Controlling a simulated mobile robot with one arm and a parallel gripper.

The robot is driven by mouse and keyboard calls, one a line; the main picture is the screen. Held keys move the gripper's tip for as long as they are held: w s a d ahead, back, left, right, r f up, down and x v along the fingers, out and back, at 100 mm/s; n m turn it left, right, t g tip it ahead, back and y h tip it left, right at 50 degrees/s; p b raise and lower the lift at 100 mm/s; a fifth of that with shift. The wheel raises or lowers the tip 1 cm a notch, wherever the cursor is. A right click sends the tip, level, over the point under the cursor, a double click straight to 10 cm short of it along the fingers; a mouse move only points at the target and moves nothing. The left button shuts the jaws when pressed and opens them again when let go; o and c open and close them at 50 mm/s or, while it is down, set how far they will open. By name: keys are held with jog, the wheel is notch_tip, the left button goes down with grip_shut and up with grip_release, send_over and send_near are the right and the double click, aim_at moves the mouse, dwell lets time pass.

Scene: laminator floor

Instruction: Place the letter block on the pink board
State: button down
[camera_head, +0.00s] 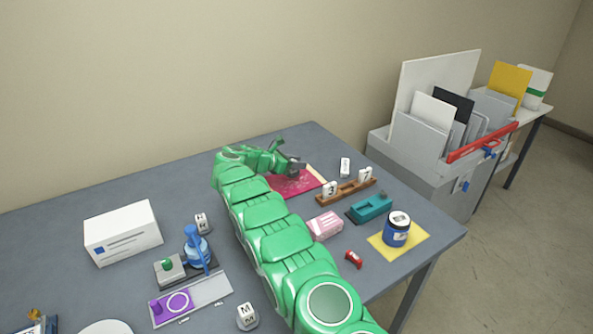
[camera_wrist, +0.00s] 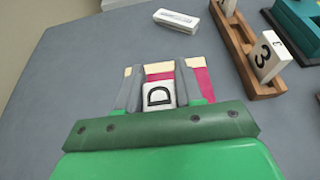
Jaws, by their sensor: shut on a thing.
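My gripper (camera_wrist: 159,92) is shut on a white letter block (camera_wrist: 158,97) marked with a dark D, held between its two grey fingers in the wrist view. The pink board (camera_wrist: 204,82) shows beyond and beside the fingers, with a tan strip along its far edge. In the head view my gripper (camera_head: 292,166) is over the far part of the pink board (camera_head: 297,184), which my arm partly covers. The held block is not clear in that view. I cannot tell whether it touches the board.
A wooden rack (camera_head: 334,196) with blocks 3 and 7 stands right of the board, near a teal box (camera_head: 371,208). A small white piece (camera_head: 345,167) lies behind the rack. A pink pack (camera_head: 324,226), blue jar (camera_head: 397,229) and M block (camera_head: 246,316) stand nearer.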

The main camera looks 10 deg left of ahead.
jog(key=shift+w+f, duration=0.2)
jog(key=shift+f, duration=1.5)
jog(key=shift+f, duration=0.1)
jog(key=c, duration=0.7)
grip_release()
jog(key=shift+s+a+r, duration=0.25)
jog(key=v, duration=1.1)
jog(key=shift+s+a, duration=0.15)
jog(key=shift+s, duration=0.05)
jog(key=shift+f, duration=0.1)
